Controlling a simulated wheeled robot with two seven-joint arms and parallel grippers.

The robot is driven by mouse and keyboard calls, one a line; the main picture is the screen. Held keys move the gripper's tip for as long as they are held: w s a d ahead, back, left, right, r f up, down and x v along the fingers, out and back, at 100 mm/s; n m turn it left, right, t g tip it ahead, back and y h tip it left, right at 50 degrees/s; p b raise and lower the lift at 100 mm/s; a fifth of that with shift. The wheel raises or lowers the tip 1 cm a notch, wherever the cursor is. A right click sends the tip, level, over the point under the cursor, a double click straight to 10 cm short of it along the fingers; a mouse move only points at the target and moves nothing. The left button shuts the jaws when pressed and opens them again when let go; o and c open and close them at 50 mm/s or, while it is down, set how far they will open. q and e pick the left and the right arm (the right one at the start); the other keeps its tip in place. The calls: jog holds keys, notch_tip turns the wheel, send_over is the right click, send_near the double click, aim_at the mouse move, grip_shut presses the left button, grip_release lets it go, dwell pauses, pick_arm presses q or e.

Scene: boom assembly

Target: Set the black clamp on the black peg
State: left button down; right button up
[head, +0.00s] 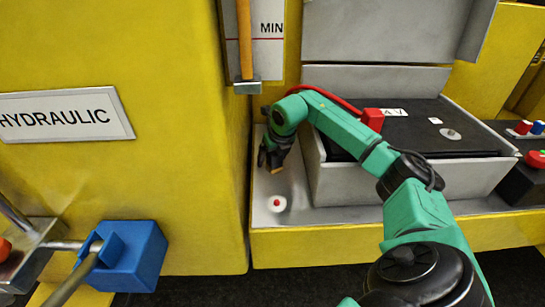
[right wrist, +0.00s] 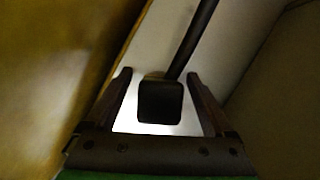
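In the right wrist view, a square black block with a black cable or rod running up from it, apparently the black clamp (right wrist: 160,102), sits between the fingers of my right gripper (right wrist: 158,75). Gaps show on both sides of it, so the gripper is open around it and not closed on it. In the head view my right gripper (head: 272,158) points down beside the left wall of the grey battery tray; the clamp is not clear there. A small grey round terminal (head: 450,134) is on the battery's black top; I cannot tell if it is the peg. My left gripper is out of view.
A red clamp (head: 372,119) with a red cable is on the black battery top (head: 420,140). The grey tray (head: 420,182) surrounds it. A yellow cabinet (head: 120,50) stands close left of my right gripper. A blue block (head: 135,255) is at lower left.

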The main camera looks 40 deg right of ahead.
jog(key=shift+r, duration=0.1)
jog(key=shift+s+r, duration=0.1)
jog(key=shift+r, duration=0.2)
jog(key=b+v, duration=0.2)
jog(key=v, duration=1.1)
jog(key=shift+s+r, duration=0.15)
jog(key=shift+r, duration=0.2)
